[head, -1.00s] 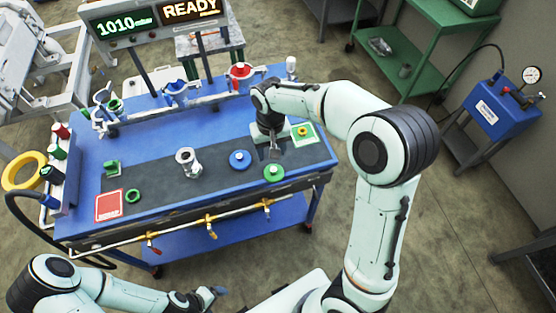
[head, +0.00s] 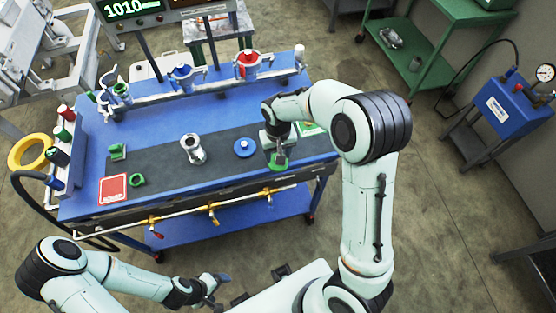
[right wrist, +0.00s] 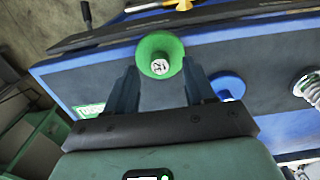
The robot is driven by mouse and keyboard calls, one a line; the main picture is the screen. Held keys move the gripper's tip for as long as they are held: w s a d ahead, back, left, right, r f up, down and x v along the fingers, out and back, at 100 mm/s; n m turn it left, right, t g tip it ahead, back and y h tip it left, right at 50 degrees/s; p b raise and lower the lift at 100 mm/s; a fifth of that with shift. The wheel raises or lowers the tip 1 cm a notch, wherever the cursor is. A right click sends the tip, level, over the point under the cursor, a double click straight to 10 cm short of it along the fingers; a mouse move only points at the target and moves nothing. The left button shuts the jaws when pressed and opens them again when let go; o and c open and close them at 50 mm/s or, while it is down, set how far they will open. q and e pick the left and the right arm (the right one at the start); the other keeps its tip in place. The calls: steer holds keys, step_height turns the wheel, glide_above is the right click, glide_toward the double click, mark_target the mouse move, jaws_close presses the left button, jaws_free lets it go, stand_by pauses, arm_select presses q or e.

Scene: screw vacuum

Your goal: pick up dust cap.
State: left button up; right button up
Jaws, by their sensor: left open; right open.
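A green round cap (right wrist: 160,47) with a small knob lies on the dark mat near the table's front edge. In the head view the green cap (head: 277,167) is partly hidden by my right gripper (head: 279,160). In the right wrist view that gripper (right wrist: 160,88) is open, its two fingers pointing at the cap, one on each side of its near edge, with nothing held. A blue cap (head: 244,147) sits to the left on the mat and also shows in the right wrist view (right wrist: 228,86). My left gripper (head: 219,287) is open and empty, in front of the table.
A metal fitting (head: 193,149) stands left of the blue cap. A green ring (head: 137,180) and red square (head: 113,189) lie at the table's left. Yellow valves line a front pipe (head: 180,214). Clamps stand on the back rail. A blue pump (head: 514,104) stands at the right.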

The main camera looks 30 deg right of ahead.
step_height(320, 180, down, 2)
steer(key=shift+f, duration=0.2)
jaws_close()
steer(key=shift+r, duration=0.1)
arm_select(q)
steer(key=shift+w+r+p, duration=0.8)
steer(key=shift+w+r, duration=0.3)
steer(key=shift+r, duration=0.05)
arm_select(e)
step_height(320, 180, up, 20)
